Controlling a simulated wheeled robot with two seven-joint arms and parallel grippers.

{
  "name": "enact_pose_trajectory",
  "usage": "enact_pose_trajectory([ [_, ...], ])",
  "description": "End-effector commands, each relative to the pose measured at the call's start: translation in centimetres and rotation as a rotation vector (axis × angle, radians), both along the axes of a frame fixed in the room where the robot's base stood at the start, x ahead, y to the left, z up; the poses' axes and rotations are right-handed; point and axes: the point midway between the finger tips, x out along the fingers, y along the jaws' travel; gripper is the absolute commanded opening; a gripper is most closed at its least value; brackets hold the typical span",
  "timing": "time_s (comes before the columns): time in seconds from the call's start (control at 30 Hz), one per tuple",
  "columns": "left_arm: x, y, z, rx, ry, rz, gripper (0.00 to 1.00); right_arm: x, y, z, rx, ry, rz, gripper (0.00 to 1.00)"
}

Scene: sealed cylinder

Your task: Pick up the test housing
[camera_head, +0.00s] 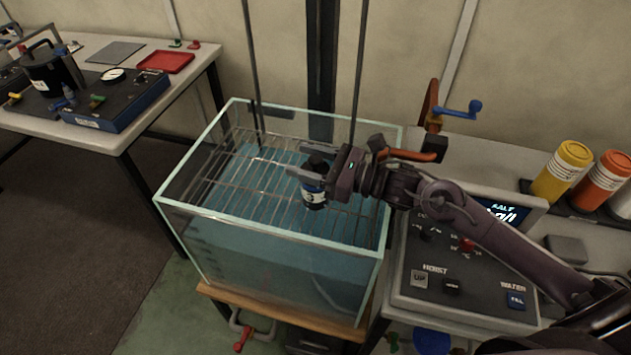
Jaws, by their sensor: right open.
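The test housing appears to be the small dark cylinder with a white label (314,194), upright at the wire rack in the glass tank. My right gripper (298,160) reaches in from the right over the tank. Its jaws are open, with one finger on each side of the housing's upper part. The fingers partly hide the housing's top, and I cannot tell whether they touch it. My left gripper is not in view.
The glass tank (268,241) holds blue water under a wire rack (232,180). A control panel (425,262) stands to its right, with yellow (562,172) and orange (602,182) containers behind. Thin vertical rods rise at the tank's back. A table (112,136) with instruments stands left.

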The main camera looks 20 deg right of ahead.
Motion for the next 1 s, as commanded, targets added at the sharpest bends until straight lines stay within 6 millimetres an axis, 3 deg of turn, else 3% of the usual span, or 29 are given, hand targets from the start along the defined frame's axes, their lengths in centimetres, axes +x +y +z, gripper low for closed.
enact_pose_trajectory([
  [0.07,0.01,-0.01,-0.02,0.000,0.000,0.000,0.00,-0.01,-0.02,-0.03,0.000,0.000,0.000,0.51],
  [0.47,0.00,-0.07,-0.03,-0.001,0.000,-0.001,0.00,-0.04,-0.03,-0.03,0.000,0.000,0.000,0.00],
  [1.0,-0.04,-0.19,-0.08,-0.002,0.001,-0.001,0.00,0.00,-0.04,0.42,0.001,-0.005,0.000,0.00],
])
